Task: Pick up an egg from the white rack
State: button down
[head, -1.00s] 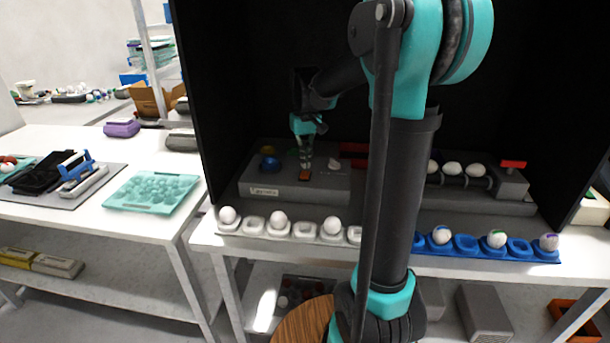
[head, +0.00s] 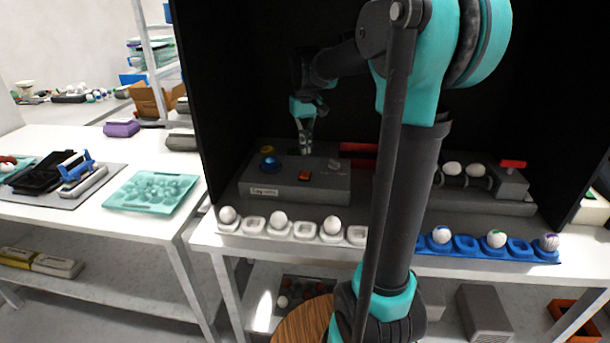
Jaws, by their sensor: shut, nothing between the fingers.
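The white rack (head: 305,231) lies along the front edge of the table. White eggs sit in some of its cups: one at the left end (head: 228,214), one further right (head: 278,218) and one near the middle (head: 331,224). Cups between them are empty. My arm hides the rack's right end. My gripper (head: 305,151) is shut and empty, pointing down above the back of the grey control box (head: 295,191), well behind the rack.
The control box carries a blue dome (head: 270,162) and an orange button (head: 304,176). A blue rack (head: 466,243) with several marked eggs lies at right. White eggs (head: 452,169) rest on a grey machine behind. Black walls enclose the table's back and sides.

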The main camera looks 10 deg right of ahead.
aim_at(227, 215)
jog(key=k, duration=1)
